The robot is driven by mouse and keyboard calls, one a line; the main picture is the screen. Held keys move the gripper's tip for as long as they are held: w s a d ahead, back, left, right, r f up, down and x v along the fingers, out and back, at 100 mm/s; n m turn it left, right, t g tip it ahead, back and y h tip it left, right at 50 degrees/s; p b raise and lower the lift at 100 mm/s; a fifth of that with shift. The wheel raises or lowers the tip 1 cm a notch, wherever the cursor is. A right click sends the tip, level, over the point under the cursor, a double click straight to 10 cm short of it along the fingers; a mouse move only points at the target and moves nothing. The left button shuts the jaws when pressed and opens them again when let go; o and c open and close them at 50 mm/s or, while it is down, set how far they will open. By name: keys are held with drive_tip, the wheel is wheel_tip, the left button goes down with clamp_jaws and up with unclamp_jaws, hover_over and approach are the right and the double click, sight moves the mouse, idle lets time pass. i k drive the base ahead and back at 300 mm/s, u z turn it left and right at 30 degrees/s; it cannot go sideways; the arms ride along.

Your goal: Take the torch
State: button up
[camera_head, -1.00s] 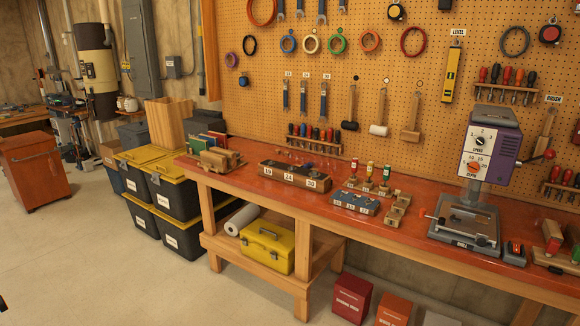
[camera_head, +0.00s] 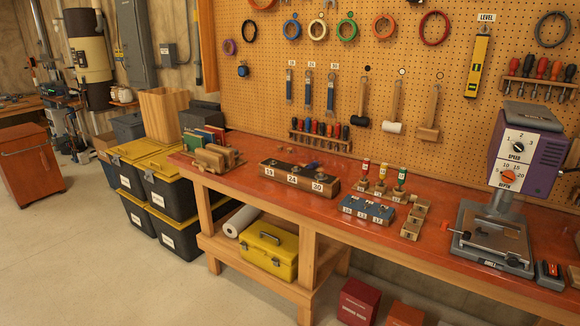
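I cannot make out a torch in the head view. A long workbench (camera_head: 262,209) with a red-orange top runs along the pegboard wall and holds blocks, small tools and a machine. A small dark blue item lies behind the block marked 19, 24 and 30 (camera_head: 297,178), too small to identify. My gripper is not in view.
A drill-press-like machine (camera_head: 497,240) stands on the bench at right. Stacked black bins with yellow lids (camera_head: 167,170) stand left of the bench. A yellow toolbox (camera_head: 268,250) sits on the lower shelf. The concrete floor (camera_head: 85,260) at lower left is clear.

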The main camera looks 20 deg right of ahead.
sight(314, 165)
drive_tip(key=u, duration=0.7)
drive_tip(key=i, duration=1.1)
drive_tip(key=u, duration=0.45)
